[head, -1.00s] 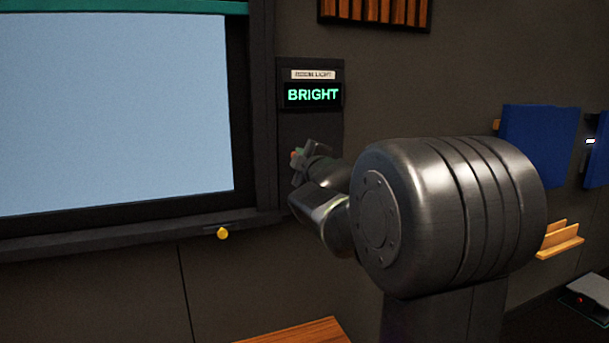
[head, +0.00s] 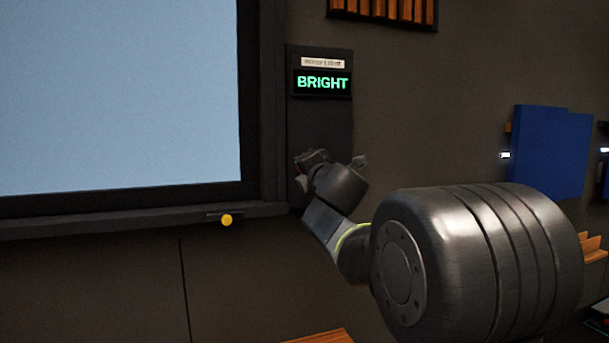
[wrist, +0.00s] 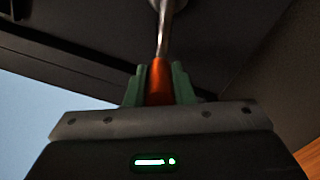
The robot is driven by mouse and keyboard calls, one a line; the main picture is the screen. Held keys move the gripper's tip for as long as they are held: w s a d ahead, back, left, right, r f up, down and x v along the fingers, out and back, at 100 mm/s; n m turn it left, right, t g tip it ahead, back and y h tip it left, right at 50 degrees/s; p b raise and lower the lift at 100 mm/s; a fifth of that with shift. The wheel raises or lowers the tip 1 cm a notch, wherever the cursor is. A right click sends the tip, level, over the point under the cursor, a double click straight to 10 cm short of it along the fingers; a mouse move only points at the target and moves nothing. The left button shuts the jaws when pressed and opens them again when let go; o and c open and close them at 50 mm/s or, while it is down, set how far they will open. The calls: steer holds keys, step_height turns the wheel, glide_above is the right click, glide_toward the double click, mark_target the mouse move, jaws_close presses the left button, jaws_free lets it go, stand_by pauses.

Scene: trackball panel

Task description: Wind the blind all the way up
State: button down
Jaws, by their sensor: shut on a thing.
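My gripper (head: 318,168) is at the dark wall panel (head: 322,115) to the right of the window. In the wrist view its green fingers (wrist: 159,78) are shut on an orange handle (wrist: 159,84). A shiny metal rod (wrist: 165,32) runs from the handle toward the dark panel. In the head view my gripper and arm hide the handle. The pale blue window pane (head: 115,95) is clear over all of its part in view. The blind itself is not in view now. A display (head: 322,83) on the panel reads BRIGHT in green.
A yellow knob (head: 227,220) sticks out at the sill (head: 130,222) below the window. Blue panels (head: 550,150) hang on the wall at the right. A slatted wooden piece (head: 385,10) is at the top. A wooden surface (head: 322,337) shows at the bottom edge.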

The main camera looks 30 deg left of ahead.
steer(key=shift+w+f+n+b, duration=0.1)
steer(key=shift+f+n+b, duration=0.4)
steer(key=shift+n, duration=0.2)
steer(key=shift+d, duration=0.1)
steer(key=c, duration=1.3)
jaws_free()
steer(key=shift+o, duration=0.2)
steer(key=p+v, duration=0.1)
steer(key=v, duration=1.2)
steer(key=shift+d+p, duration=0.35)
steer(key=shift+a, duration=0.1)
